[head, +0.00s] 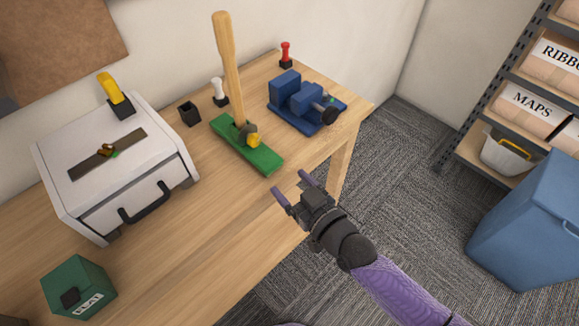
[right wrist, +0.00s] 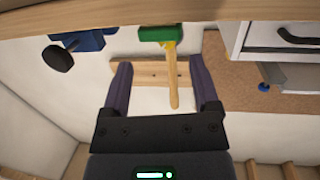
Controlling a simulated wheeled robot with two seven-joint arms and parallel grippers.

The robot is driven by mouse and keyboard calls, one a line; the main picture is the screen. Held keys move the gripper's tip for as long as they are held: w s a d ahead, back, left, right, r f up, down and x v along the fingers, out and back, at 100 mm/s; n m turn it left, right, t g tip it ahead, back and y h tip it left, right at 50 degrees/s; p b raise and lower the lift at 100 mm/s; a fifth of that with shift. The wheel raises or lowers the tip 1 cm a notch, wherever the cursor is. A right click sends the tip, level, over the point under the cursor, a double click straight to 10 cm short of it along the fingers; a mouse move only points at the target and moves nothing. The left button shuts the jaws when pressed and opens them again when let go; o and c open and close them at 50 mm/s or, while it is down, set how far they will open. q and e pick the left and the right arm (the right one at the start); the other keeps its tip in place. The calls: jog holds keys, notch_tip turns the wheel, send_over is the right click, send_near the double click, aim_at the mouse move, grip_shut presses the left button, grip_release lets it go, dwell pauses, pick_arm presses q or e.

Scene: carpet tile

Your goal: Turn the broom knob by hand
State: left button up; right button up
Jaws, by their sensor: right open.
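The broom has a green head (head: 248,146) lying on the wooden table and a wooden handle (head: 229,60) rising from it. A yellow knob (head: 253,140) sits at the grey joint between head and handle, facing the table's front. In the right wrist view the green head (right wrist: 160,34) is near the top, with the yellow knob (right wrist: 169,46) below it, upside down. My right gripper (head: 293,187) is open and empty, in front of the broom head and apart from the knob. In the right wrist view its fingers (right wrist: 160,75) stand wide apart. My left gripper is not in view.
A blue vise (head: 297,98) stands right of the broom. A white box (head: 110,150) with a dark handle stands left, a green box (head: 80,288) at the front left. A blue bin (head: 530,220) stands on the carpet at right.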

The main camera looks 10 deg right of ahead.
aim_at(256, 142)
jog(key=shift+t+y, duration=0.3)
jog(key=shift+y, duration=0.2)
jog(key=w+a+r+b, duration=0.1)
jog(key=w, duration=0.1)
jog(key=w+a+b, duration=0.1)
jog(key=w+a, duration=0.1)
jog(key=w, duration=0.1)
jog(key=w+a+r+b, duration=0.1)
jog(key=w+a, duration=0.1)
jog(key=w, duration=0.1)
jog(key=shift+w+a+r, duration=0.1)
jog(key=shift+r, duration=0.2)
jog(key=shift+w+a, duration=0.15)
jog(key=shift+w, duration=0.15)
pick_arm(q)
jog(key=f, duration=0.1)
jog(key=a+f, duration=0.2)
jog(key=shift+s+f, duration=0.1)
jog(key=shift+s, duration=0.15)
pick_arm(e)
jog(key=shift+r, duration=0.1)
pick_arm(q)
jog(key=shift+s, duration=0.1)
pick_arm(e)
jog(key=c, duration=0.4)
grip_shut()
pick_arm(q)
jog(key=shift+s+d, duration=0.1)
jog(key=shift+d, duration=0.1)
